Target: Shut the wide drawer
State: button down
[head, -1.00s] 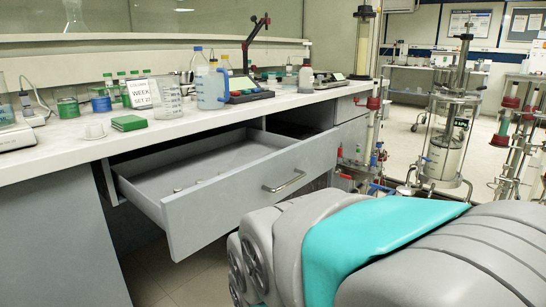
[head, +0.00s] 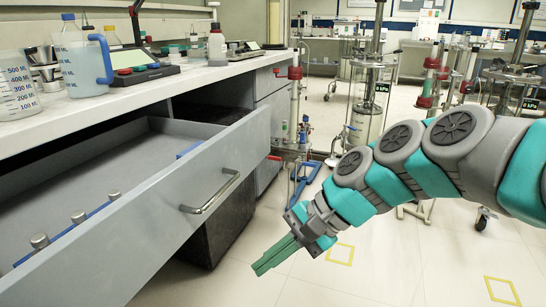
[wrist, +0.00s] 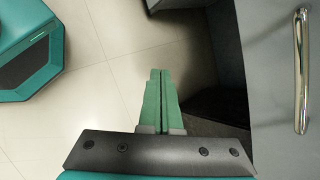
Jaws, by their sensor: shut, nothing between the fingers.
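The wide drawer (head: 150,215) is a grey drawer pulled far out from under the white bench in the head view. Its silver bar handle (head: 210,195) is on the front panel. In the wrist view the handle (wrist: 301,70) stands at the right edge, on the grey front panel (wrist: 268,90). My gripper (head: 262,268) has green fingers pressed together, with nothing between them. It is in front of the drawer, to the right of and below the handle in the head view, apart from it. The fingers also show in the wrist view (wrist: 161,75), left of the drawer front.
The white bench top (head: 190,82) carries a blue-handled jug (head: 85,65), a beaker (head: 15,90) and a white bottle (head: 217,45). Metal-capped items (head: 78,216) lie in the drawer. Glass columns (head: 368,105) stand behind.

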jog(key=w+d+r+m+t+y+b, duration=0.1)
jog(key=w+r+m+y, duration=0.15)
jog(key=w, duration=0.25)
jog(key=w+d+r+m+t+y+b, duration=0.1)
jog(key=w+d+r+m+y, duration=0.1)
jog(key=w+r+m, duration=0.3)
jog(key=m+t+y+b, duration=0.2)
jog(key=m+t+y, duration=0.1)
jog(key=m+t, duration=0.3)
send_near(258, 143)
jog(key=shift+m+g, duration=0.4)
jog(key=shift+m, duration=0.15)
jog(key=b+x, duration=0.2)
jog(key=x, duration=0.4)
jog(key=shift+w+a, duration=0.2)
jog(key=shift+a, duration=0.15)
jog(key=shift+r, duration=0.1)
jog(key=shift+w+a+r+p, duration=0.1)
jog(key=shift+w+a+p, duration=0.15)
jog(key=shift+a+p, duration=0.35)
jog(key=p+x, duration=1.3)
jog(key=x, duration=1.7)
jog(key=shift+w+a+r, duration=0.1)
jog(key=shift+a+r, duration=0.05)
jog(key=shift+a, duration=0.1)
jog(key=shift+r, duration=0.25)
